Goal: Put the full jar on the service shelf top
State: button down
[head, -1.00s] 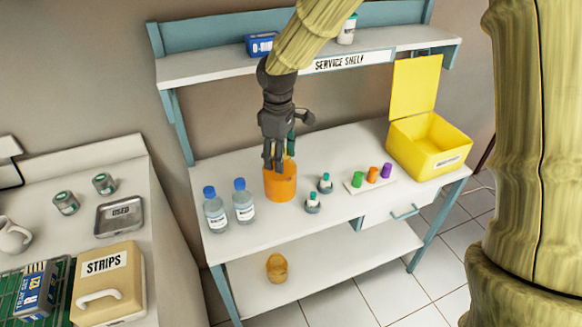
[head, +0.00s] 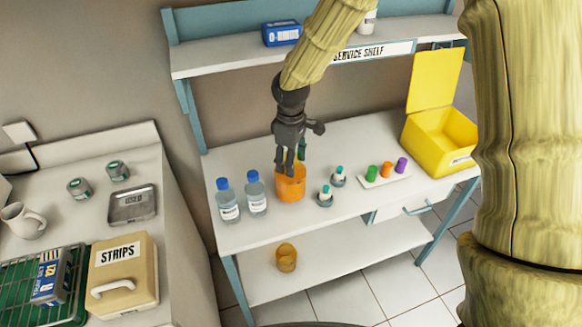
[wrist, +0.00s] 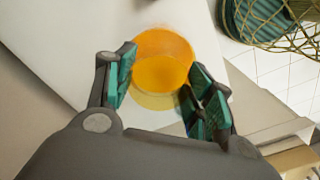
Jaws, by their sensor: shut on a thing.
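The orange jar (head: 291,187), filled with orange, is at the worktop of the service bench, right of two clear bottles. My gripper (head: 289,168) comes down on it from above and is shut on it. In the wrist view the jar (wrist: 163,68) is between the green-padded fingers (wrist: 160,92). I cannot tell whether its base touches the worktop. The service shelf top (head: 225,58) is the raised white board behind and above, with a "SERVICE SHELF" label on its front edge. A second amber jar (head: 287,258), more see-through, stands on the lower shelf.
A blue box (head: 282,33) and a white jar (head: 368,22) stand on the shelf top, with bare board left of the box. Two bottles (head: 242,198), small vials (head: 325,196) and a yellow open bin (head: 440,135) are on the worktop.

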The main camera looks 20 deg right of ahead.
jog(key=shift+f+p, duration=0.35)
jog(key=shift+f, duration=1.35)
jog(key=c, duration=0.6)
grip_release()
jog(key=shift+f, duration=0.15)
jog(key=shift+o, duration=0.2)
notch_tip(320, 180, up, 12)
jog(key=b, duration=0.2)
jog(key=shift+b, duration=0.4)
